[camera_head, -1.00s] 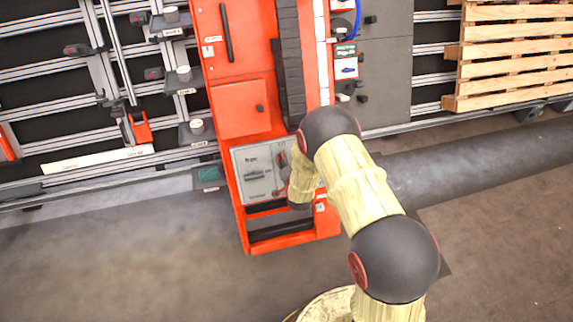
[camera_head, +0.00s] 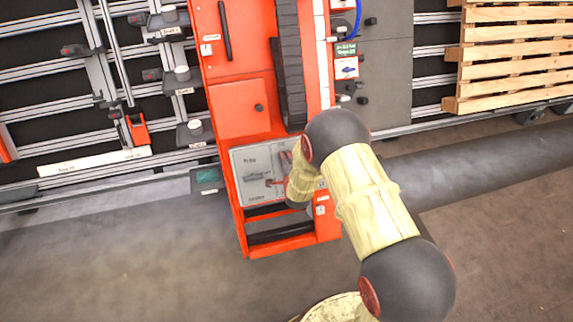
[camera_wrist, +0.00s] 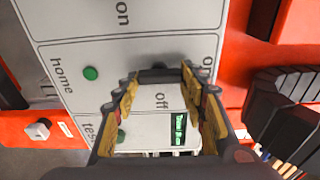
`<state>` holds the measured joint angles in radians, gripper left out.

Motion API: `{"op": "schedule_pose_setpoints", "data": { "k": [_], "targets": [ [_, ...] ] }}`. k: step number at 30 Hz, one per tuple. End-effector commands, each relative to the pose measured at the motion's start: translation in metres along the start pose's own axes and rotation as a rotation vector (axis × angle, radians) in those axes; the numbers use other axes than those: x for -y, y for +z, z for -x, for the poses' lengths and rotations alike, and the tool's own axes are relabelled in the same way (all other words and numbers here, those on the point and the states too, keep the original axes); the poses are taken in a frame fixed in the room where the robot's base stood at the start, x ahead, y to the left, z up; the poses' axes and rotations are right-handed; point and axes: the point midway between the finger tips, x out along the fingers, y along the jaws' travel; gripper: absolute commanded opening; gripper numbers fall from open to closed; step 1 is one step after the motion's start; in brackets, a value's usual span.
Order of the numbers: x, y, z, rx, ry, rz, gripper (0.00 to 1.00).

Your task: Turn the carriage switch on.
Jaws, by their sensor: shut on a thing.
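A grey-white control panel (camera_head: 251,186) sits low on the orange carriage cabinet. It shows close up in the wrist view (camera_wrist: 190,25), with the words "on", "off", "home" and "test" lying sideways. My gripper (camera_wrist: 160,80) is at the panel, its yellow-padded fingers on either side of a dark switch handle (camera_wrist: 158,74). The fingertips are shut on this handle, beside the word "off". The word "on" is further up the picture. In the head view, my arm hides most of the gripper and the handle.
Green buttons (camera_wrist: 90,73) sit by "home" and "test". A small green display (camera_wrist: 178,131) is below "off". A black cable chain (camera_head: 291,75) runs up the cabinet above the panel. Wooden pallets (camera_head: 515,45) stand at the right. The floor in front is clear.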

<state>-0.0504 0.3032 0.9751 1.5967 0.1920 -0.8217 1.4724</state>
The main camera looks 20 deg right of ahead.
Motion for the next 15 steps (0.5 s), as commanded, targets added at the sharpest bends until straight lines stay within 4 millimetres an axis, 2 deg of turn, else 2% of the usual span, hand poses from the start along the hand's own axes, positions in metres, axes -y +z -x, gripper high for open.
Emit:
{"op": "schedule_pose_setpoints", "data": {
  "k": [12, 13, 15],
  "targets": [
    [-0.0013, -0.0005, 0.0002, -0.001, 0.003, -0.008, 0.17],
    [-0.0013, -0.0005, 0.0002, -0.001, 0.003, -0.008, 0.44],
    [-0.0013, -0.0005, 0.0002, -0.001, 0.003, -0.007, 0.48]
  ]
}}
